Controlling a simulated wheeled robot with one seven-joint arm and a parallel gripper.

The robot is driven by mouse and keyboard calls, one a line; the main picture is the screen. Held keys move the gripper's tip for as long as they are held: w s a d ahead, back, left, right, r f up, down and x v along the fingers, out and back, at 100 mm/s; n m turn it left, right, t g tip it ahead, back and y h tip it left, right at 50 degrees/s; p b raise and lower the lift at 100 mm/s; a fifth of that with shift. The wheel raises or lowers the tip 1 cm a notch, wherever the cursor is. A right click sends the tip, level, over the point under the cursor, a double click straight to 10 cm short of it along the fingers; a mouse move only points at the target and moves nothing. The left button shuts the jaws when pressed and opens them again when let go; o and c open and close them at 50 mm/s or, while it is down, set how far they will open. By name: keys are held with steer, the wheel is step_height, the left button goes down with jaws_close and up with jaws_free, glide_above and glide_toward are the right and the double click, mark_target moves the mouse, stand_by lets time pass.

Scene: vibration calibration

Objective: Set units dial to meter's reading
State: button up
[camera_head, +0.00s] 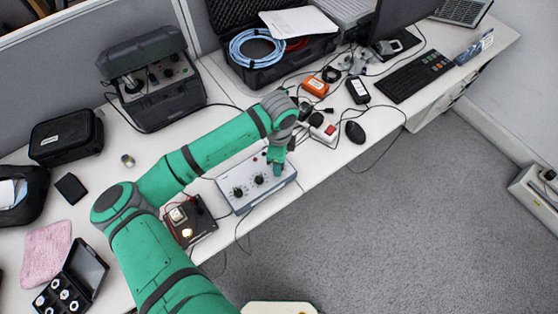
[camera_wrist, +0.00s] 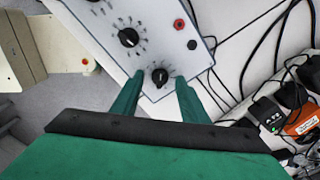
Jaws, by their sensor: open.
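A light grey box with black dials (camera_head: 233,206) sits at the table's front edge below my arm. In the wrist view its pale panel (camera_wrist: 150,55) shows two full dials with printed marks around them, a middle dial (camera_wrist: 128,37) and an end dial (camera_wrist: 160,77). My gripper (camera_wrist: 160,80) is open, with one green finger on each side of the end dial. Whether the fingers touch it is unclear. In the head view my gripper (camera_head: 277,163) hangs over the box's right end. The marks are too small to read. I cannot tell which device is the meter.
An orange device (camera_head: 315,86), a power strip (camera_head: 324,130), a mouse (camera_head: 355,132) and cables lie to the right. A black case (camera_head: 150,85) stands behind. The floor in front is clear.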

step_height(320, 180, up, 10)
steer(key=shift+r, duration=0.25)
stand_by(0.6)
